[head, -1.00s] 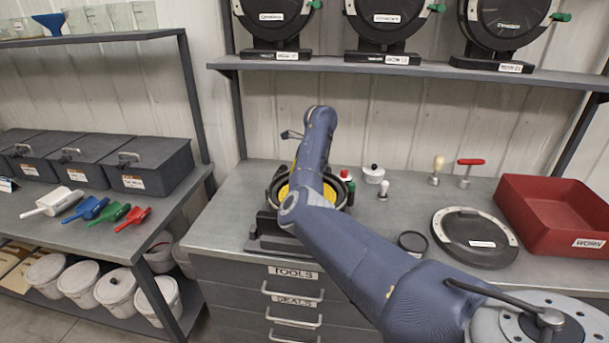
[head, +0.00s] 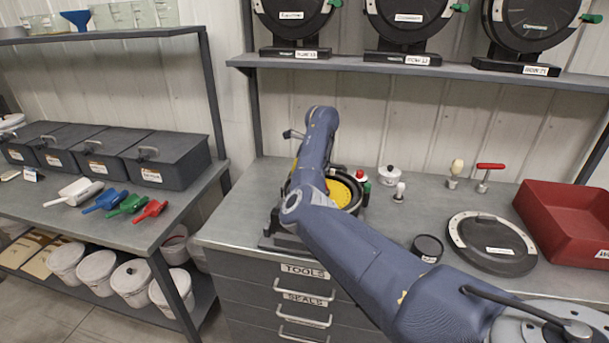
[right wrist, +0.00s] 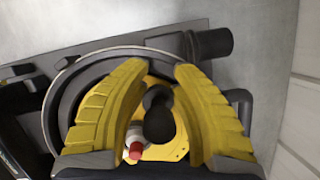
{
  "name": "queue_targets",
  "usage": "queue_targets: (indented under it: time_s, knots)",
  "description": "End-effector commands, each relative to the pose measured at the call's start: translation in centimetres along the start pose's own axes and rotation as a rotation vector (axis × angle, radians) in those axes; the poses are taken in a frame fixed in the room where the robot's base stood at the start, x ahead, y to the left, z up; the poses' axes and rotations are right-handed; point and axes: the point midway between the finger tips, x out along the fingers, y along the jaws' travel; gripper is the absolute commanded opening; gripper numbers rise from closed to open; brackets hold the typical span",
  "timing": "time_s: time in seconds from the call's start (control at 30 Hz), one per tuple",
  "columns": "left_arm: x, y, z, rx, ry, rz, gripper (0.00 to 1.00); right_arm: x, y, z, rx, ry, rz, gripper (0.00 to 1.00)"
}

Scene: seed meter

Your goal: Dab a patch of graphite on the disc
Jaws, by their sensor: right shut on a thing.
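The yellow disc (head: 341,193) sits in the dark round housing of the seed meter (head: 268,243), partly hidden by my right arm in the head view. In the right wrist view, the yellow disc (right wrist: 172,140) lies below my right gripper (right wrist: 158,72). My right gripper is shut on a dark, round-ended tool (right wrist: 158,118), which points down over the disc. I cannot tell whether its end touches the disc, and no graphite patch can be made out. My left gripper is not in view.
A red bin (head: 565,222) stands at the far right.

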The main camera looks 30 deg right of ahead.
Motion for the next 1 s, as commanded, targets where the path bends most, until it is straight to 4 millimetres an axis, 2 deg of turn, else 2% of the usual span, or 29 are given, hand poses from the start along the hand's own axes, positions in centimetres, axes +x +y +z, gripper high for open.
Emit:
queue_targets:
  time_s: [0.27, 0.8, 1.0]
  knots:
    - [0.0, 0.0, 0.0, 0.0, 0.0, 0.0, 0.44, -0.3, -0.1, 0.1, 0.0, -0.001, -0.001, 0.0]
    - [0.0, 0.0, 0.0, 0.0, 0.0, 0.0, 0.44, -4.5, -0.1, 1.6, 0.0, 0.0, -0.001, 0.0]
    - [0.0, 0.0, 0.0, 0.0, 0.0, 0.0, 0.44, -5.5, -0.1, 1.9, -0.001, 0.0, 0.0, 0.0]
